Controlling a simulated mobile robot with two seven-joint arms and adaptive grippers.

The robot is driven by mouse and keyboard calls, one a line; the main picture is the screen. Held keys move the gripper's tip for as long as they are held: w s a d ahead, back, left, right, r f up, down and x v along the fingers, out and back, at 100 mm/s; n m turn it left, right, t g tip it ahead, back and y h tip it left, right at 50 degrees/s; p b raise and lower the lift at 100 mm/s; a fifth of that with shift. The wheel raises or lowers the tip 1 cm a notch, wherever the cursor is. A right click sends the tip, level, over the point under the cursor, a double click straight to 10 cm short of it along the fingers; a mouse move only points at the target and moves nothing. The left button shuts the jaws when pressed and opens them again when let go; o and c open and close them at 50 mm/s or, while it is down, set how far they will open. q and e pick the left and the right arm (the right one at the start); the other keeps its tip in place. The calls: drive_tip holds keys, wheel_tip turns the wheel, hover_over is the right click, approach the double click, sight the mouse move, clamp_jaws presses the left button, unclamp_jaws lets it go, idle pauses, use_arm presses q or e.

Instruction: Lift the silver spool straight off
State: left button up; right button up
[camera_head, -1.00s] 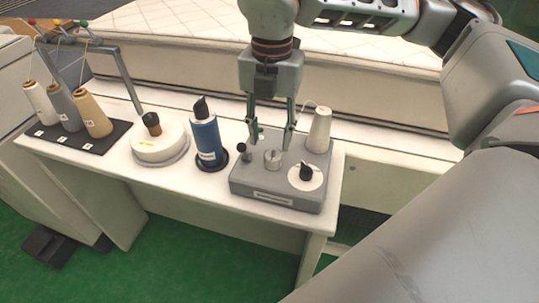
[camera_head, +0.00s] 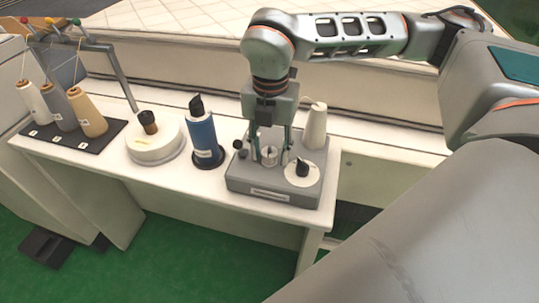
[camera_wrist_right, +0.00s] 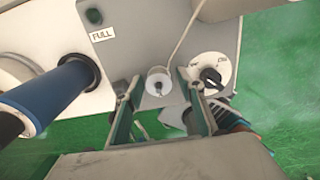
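The small silver spool (camera_head: 268,157) sits upright on the grey winder (camera_head: 250,186) at the right end of the table. It also shows in the right wrist view (camera_wrist_right: 158,80), with a pin at its centre. My right gripper (camera_head: 270,150) points down over the winder, its two fingers apart on either side of the spool. In the right wrist view the open fingers (camera_wrist_right: 158,100) flank the spool with gaps showing on both sides. I cannot see contact. My left gripper is out of view.
A dial (camera_head: 301,170) is right of the spool and a white thread cone (camera_head: 315,127) stands behind it. A blue cylinder (camera_head: 202,134) and a round white base (camera_head: 154,146) stand to the left. Several thread cones (camera_head: 92,114) stand on a dark mat at far left.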

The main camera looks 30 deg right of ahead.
drive_tip(key=c, duration=0.9)
drive_tip(key=shift+r, duration=0.15)
wheel_tip(320, 180, up, 20)
drive_tip(key=p, duration=0.1)
